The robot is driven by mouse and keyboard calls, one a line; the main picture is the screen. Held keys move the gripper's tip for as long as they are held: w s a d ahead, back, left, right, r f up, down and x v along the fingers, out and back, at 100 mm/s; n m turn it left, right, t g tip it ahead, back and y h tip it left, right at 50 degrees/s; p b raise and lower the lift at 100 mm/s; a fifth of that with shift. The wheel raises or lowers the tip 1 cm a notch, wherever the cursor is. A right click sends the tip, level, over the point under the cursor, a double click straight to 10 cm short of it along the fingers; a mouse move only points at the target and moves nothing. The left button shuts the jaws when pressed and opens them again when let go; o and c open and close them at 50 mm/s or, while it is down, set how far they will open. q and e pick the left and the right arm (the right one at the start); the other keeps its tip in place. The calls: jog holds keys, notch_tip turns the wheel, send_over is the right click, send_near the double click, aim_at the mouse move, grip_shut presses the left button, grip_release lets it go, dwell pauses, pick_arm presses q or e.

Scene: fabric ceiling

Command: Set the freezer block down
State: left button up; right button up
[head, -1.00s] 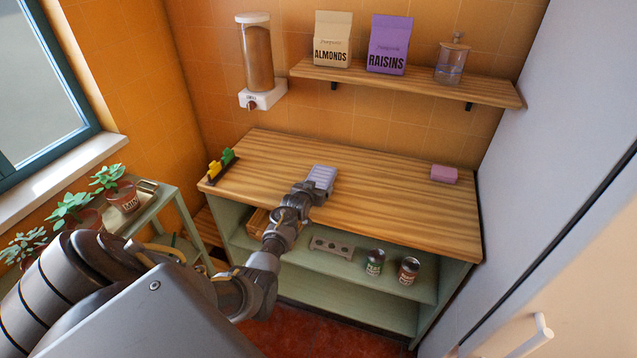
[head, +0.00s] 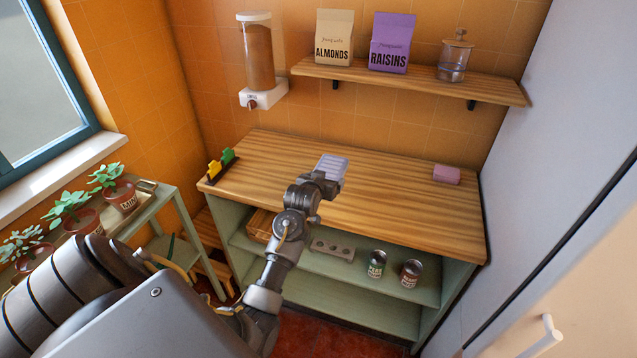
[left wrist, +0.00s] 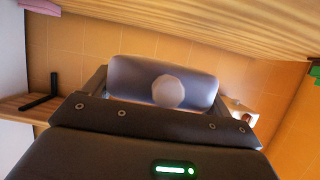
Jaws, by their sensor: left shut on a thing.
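The freezer block (head: 331,165) is a pale lavender, ridged slab over the middle of the wooden counter (head: 390,205). My left gripper (head: 322,180) is shut on its near end. In the left wrist view the block (left wrist: 130,72) shows end-on as a grey-lavender shape with a round pale cap, between the finger pads. That view is upside down, with the counter (left wrist: 240,22) along the top. Tiled wall shows between block and counter there, so the block looks held a little above the wood. My right gripper is not in view.
A pink block (head: 446,174) lies at the counter's right end. A dark holder with yellow and green pieces (head: 221,165) stands at the left end. The wall shelf (head: 410,82) and dispenser (head: 257,60) are behind. The counter between is clear.

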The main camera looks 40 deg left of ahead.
pick_arm(q)
jog(key=s+d+r+b, duration=0.1)
jog(key=s+d+r, duration=0.1)
jog(key=d, duration=0.3)
jog(key=shift+s+r, duration=0.4)
jog(key=shift+s, duration=0.1)
